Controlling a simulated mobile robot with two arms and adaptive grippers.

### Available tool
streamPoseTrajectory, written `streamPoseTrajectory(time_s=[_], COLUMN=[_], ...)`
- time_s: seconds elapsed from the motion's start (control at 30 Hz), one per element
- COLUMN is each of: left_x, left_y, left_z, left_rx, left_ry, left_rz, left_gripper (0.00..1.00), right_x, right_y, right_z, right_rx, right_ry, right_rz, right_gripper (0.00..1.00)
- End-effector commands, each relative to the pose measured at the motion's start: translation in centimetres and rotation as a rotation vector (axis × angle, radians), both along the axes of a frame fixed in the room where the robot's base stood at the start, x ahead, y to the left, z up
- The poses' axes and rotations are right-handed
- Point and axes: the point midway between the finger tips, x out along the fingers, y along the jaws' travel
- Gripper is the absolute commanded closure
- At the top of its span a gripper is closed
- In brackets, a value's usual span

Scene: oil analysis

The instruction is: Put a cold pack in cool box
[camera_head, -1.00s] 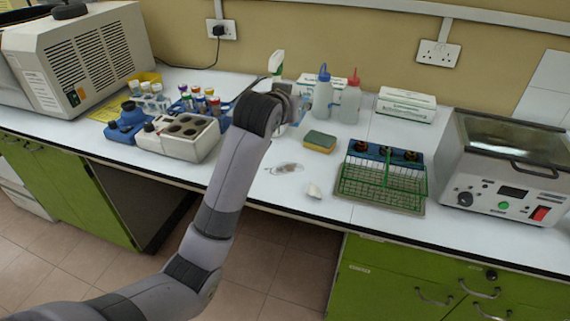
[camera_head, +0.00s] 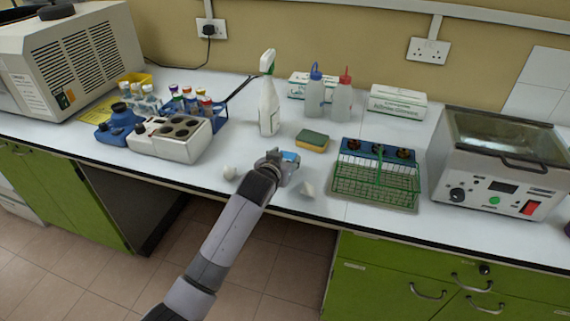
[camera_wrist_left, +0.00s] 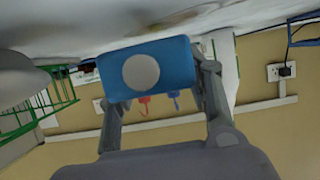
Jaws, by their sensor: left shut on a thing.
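My left gripper (camera_head: 284,158) is over the front part of the white bench. It is shut on a blue cold pack (camera_head: 290,156), of which only a small blue part shows in the head view. In the left wrist view the pack (camera_wrist_left: 145,70) is a blue block with a pale round spot, held between the two fingers, close to a pale surface. I cannot tell whether it touches that surface. No cool box is recognisable in either view. My right gripper is not in view.
Small white lumps (camera_head: 308,188) lie beside the gripper. A sponge (camera_head: 312,141), a spray bottle (camera_head: 268,108) and a green wire rack (camera_head: 375,185) stand around it. A heating block (camera_head: 170,140) is at left, a lidded metal bath (camera_head: 500,165) at right.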

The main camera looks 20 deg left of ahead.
Motion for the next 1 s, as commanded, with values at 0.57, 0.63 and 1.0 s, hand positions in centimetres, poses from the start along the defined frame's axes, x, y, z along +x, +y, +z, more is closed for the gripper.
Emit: streamPoseTrajectory(time_s=[0.57,0.63,1.0], left_x=[0.0,0.0,0.0], left_y=[0.0,0.0,0.0], left_z=[-2.2,-2.2,-2.1], left_rx=[0.000,0.000,0.000], left_ry=[-0.001,-0.001,-0.001], left_rz=[0.000,0.000,0.000], left_gripper=[0.53,0.49,0.35], right_x=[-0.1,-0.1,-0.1], right_y=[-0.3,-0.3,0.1], right_z=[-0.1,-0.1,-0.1], right_rx=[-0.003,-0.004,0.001], right_ry=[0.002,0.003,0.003], right_rz=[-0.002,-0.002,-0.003], right_gripper=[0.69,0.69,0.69])
